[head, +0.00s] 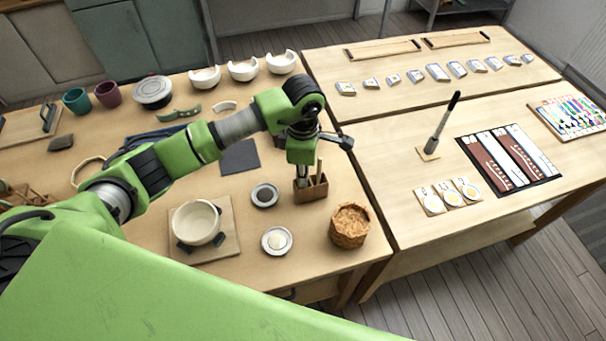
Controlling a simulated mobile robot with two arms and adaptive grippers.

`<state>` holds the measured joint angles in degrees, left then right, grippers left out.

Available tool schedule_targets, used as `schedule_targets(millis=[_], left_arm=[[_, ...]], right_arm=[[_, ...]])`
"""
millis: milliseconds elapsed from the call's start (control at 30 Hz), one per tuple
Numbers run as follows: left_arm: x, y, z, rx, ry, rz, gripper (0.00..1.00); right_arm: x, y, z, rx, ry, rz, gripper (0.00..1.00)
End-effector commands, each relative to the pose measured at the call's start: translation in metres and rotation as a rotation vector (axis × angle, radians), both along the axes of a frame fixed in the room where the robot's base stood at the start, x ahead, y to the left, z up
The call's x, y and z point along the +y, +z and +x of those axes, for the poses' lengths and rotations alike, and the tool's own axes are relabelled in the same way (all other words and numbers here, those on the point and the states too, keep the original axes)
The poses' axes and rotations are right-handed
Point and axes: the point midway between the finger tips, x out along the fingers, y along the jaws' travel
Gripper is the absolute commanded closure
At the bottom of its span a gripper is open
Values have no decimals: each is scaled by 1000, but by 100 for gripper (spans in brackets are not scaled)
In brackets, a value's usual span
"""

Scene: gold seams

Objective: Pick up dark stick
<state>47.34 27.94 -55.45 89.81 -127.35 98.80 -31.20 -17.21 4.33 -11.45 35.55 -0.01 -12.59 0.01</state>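My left gripper (302,172) points down over a small brown wooden holder (311,191) on the near left table. Its fingers are small and partly hidden by the wrist, so I cannot tell whether they are open or hold something. A light stick (319,171) stands upright in the holder, just right of the gripper. No dark stick shows clearly in the holder; part of it is hidden behind the gripper. A dark-tipped upright rod (447,120) stands in a grey base on the right table, well apart from the gripper. My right gripper is not in view.
Two small dishes (265,195) (277,240) lie left of the holder. A brown crumpled-looking pot (350,226) stands to its lower right. A cream bowl (196,222) sits on a board. Broken white bowls (243,69) stand at the back.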

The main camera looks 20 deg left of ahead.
Motion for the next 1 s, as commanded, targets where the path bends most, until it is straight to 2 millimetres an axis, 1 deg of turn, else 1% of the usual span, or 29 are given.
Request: schedule_targets(millis=[333, 433, 567, 700, 800, 900, 1000], left_arm=[[0, 1, 0, 0, 0, 0, 100], [0, 7, 1, -1, 1, -1, 100], [1, 27, 2, -6, 0, 1, 100], [0, 56, 2, -7, -1, 0, 100], [0, 75, 1, -5, 0, 0, 100], [0, 89, 1, -3, 1, 0, 100], [0, 97, 0, -2, 1, 0, 100]], right_arm=[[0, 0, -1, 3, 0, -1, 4], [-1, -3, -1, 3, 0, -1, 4], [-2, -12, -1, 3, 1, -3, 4], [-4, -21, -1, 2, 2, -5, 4], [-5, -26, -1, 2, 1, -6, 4], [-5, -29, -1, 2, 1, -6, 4], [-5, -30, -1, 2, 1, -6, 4]])
